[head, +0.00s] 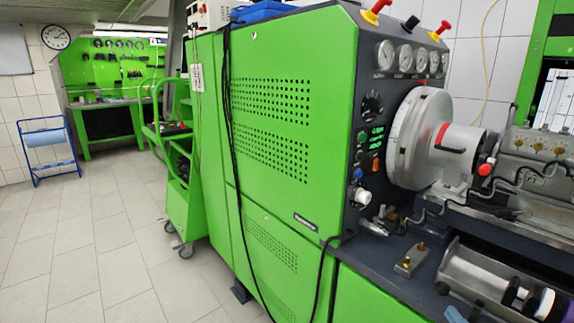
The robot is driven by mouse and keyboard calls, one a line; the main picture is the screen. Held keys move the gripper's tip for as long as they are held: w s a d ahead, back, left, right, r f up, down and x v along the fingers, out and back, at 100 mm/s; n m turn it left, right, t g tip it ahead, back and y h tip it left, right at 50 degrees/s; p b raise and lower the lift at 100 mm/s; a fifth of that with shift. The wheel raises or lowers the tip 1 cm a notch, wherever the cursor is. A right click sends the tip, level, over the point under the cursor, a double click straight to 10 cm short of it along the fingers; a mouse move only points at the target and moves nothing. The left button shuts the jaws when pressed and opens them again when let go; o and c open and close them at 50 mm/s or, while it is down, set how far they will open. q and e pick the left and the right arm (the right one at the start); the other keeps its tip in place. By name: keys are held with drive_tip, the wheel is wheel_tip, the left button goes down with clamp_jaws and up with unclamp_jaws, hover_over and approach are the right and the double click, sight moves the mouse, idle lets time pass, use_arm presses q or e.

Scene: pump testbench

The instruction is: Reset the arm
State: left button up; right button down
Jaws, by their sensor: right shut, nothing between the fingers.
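My right gripper (512,291) shows only in part at the lower right. Its dark end is in front of the metal trough (466,268), and the white and black parts behind it run out of the picture. It looks shut and empty. I cannot tell whether it touches the trough. My left gripper and left arm are not in view.
The green test bench cabinet (285,170) fills the middle. Gauges (405,57), a large metal disc (408,140) and a brass-topped block (408,262) are at the right. A green trolley (183,205) and blue stand (46,150) are at left. The tiled floor (80,255) is clear.

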drive_tip(key=s+a+f+m+g+h, duration=0.2)
drive_tip(key=s+a+f+m+g, duration=0.45)
drive_tip(key=s+f+m, duration=0.35)
drive_tip(key=s+a+f+m+g+y, duration=0.1)
drive_tip(key=s+a+f+g+y, duration=0.4)
drive_tip(key=s+a, duration=0.75)
wheel_tip(320, 180, down, 16)
drive_tip(key=s+g+h+p, duration=0.1)
drive_tip(key=s+g+p, duration=0.1)
drive_tip(key=g+p, duration=0.1)
drive_tip(key=s+d+f+p, duration=0.1)
drive_tip(key=s+f, duration=0.5)
drive_tip(key=s, duration=0.5)
drive_tip(key=shift+d+f+g, duration=0.2)
drive_tip(key=shift+f+g, duration=0.05)
drive_tip(key=shift+g, duration=0.1)
drive_tip(key=shift+s, duration=0.1)
